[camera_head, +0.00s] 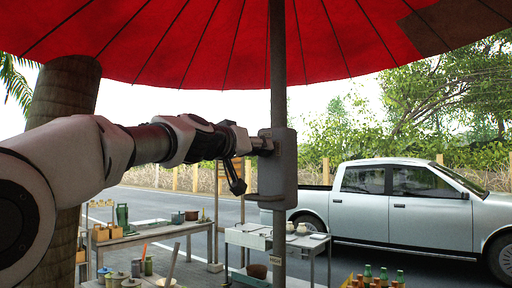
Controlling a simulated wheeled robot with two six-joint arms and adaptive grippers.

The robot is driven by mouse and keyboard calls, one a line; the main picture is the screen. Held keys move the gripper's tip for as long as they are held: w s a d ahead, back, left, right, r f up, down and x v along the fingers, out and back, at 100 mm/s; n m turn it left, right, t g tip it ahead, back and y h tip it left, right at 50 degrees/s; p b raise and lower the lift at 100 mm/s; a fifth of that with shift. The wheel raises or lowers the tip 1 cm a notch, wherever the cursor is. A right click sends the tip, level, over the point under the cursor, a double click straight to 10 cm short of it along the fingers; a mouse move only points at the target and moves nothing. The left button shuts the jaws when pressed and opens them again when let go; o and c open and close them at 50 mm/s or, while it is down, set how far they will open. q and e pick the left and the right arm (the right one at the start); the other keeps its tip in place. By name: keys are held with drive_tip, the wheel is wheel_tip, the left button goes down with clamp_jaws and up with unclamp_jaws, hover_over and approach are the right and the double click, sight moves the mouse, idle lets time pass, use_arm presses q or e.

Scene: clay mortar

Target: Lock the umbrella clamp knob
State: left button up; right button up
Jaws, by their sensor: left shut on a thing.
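The umbrella clamp (285,177) is a grey block around the upright umbrella pole (278,70), near the middle of the head view. Its knob (267,143) is a small brownish piece on the left side of the clamp, mostly hidden by my gripper. My left gripper (257,146) reaches in level from the left and is shut on the knob. One dark finger linkage hangs below the gripper. The red umbrella canopy (235,45) spreads over the top of the view. My right gripper is not in view.
A wooden table (165,233) with pots and bottles stands at lower left. A grey table (250,240) stands behind the pole. Bottles (383,275) show at the bottom right. A silver pickup (405,215) is on the road. A thick trunk (65,90) rises behind my left arm.

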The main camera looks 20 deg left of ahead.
use_arm(q)
drive_tip(key=shift+a+r+n+g+h+p, duration=0.15)
drive_tip(key=shift+n+p, duration=0.6)
drive_tip(key=shift+n, duration=1.85)
drive_tip(key=shift+d+f+n+g+h+p, duration=0.2)
drive_tip(key=shift+n+p, duration=0.6)
drive_tip(key=shift+n, duration=1.8)
drive_tip(key=shift+a+r+n+g+h+p, duration=0.2)
drive_tip(key=shift+n+p, duration=0.55)
drive_tip(key=shift+n, duration=1.85)
drive_tip(key=o, duration=1)
drive_tip(key=shift+o, duration=0.7)
drive_tip(key=shift+w, duration=0.15)
drive_tip(key=shift+w+d, duration=0.1)
drive_tip(key=shift+d, duration=0.1)
